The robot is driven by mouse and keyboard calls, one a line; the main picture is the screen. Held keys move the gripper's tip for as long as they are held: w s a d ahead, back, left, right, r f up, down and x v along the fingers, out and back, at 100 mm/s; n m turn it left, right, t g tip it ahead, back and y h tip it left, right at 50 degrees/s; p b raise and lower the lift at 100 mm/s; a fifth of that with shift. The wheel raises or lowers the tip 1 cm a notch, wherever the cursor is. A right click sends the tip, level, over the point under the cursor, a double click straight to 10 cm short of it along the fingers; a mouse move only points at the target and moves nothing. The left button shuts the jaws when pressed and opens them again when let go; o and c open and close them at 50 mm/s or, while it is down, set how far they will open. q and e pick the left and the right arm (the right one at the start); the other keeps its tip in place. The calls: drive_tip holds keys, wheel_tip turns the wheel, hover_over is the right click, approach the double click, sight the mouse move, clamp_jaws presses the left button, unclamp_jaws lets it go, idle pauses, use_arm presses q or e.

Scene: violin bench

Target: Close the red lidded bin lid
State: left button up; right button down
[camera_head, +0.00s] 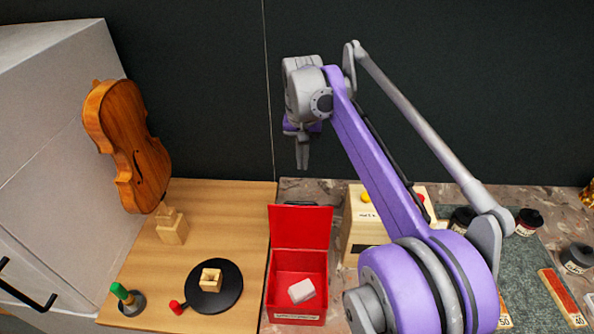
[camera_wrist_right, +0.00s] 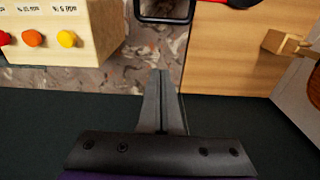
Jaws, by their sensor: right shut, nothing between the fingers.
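The red lidded bin (camera_head: 297,267) stands on the bench with its lid (camera_head: 301,227) open, raised at the back. A whitish block (camera_head: 301,291) lies inside the bin. My right gripper (camera_head: 302,168) is above and behind the raised lid, apart from it, pointing down. Its fingers are together and empty. In the right wrist view the closed fingertips (camera_wrist_right: 161,76) point toward a black loop (camera_wrist_right: 165,12) at the top edge, probably the lid's handle. My left gripper is not in view.
A wooden box with coloured buttons (camera_wrist_right: 60,45) stands right of the bin. Left are a violin body (camera_head: 128,145), a black disc (camera_head: 228,296) and a wooden block (camera_head: 172,230) on a wooden board (camera_head: 215,215). A dark wall (camera_head: 200,60) is behind.

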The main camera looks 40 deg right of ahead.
sight(300, 223)
wheel_tip(300, 223, down, 9)
drive_tip(key=s+a, duration=0.1)
drive_tip(key=s+a+r, duration=0.1)
drive_tip(key=shift+s+a+r, duration=0.2)
drive_tip(key=shift+s, duration=0.15)
drive_tip(key=shift+s+a, duration=0.1)
